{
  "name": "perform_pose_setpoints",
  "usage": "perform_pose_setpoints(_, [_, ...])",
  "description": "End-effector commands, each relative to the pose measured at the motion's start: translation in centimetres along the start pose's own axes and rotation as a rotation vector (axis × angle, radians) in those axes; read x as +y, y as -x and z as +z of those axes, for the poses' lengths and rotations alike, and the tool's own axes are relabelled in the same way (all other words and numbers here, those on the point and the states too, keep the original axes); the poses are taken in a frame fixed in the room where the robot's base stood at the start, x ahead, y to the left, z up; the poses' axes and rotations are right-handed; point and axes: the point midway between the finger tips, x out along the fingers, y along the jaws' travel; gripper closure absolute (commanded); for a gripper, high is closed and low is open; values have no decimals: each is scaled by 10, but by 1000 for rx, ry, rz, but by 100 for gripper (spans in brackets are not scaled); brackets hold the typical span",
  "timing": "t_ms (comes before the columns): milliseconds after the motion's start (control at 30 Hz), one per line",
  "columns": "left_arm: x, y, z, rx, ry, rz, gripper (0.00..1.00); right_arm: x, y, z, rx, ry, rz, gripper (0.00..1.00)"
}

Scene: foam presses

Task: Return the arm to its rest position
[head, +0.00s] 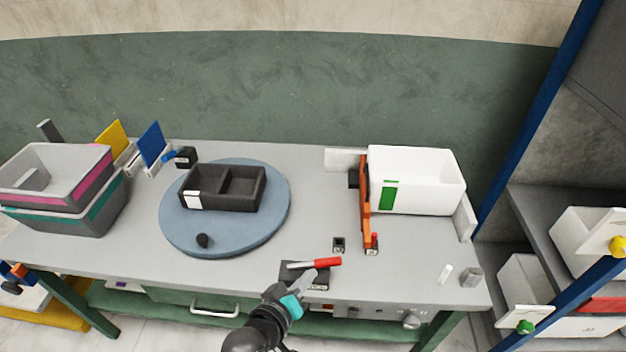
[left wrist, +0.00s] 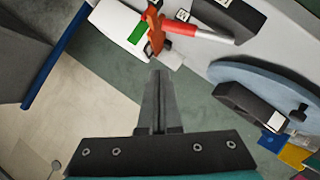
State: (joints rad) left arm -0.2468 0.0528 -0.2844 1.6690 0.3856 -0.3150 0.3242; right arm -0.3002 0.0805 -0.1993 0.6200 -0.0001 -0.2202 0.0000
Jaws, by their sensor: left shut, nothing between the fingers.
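My left arm reaches in from the bottom centre of the head view. Its left gripper (head: 307,279) has a teal section and grey fingers, close to the table's front edge. In the left wrist view the fingers (left wrist: 158,78) are together, with nothing between them. In the head view the fingertips overlap a dark block (head: 320,284) bearing a red and white stick (head: 326,262); I cannot tell whether they touch. My right gripper is in neither view.
A grey table (head: 130,255) carries a blue round plate (head: 230,246) with a dark two-part tray (head: 250,202). An orange press frame (head: 365,205) stands by a white bin (head: 432,192). Stacked bins (head: 40,215) are left; a blue-post shelf (head: 535,105) is right.

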Motion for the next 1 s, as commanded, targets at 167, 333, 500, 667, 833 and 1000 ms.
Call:
perform_pose_setpoints(167, [-10, -3, 10, -12, -9, -15, 100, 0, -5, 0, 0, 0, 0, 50])
perform_pose_setpoints(333, [-74, -14, 71, -97, -71, -110, 100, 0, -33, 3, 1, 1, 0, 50])
perform_pose_setpoints(500, [-170, -12, 164, -248, -176, -247, 100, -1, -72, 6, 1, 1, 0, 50])
perform_pose_setpoints(667, [-255, 8, 251, -409, -279, -356, 100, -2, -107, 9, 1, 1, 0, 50])
perform_pose_setpoints(833, [-338, 50, 342, -606, -385, -450, 100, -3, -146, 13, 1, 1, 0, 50])
perform_pose_setpoints(1000, [-398, 100, 414, -787, -470, -504, 100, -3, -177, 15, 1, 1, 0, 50])
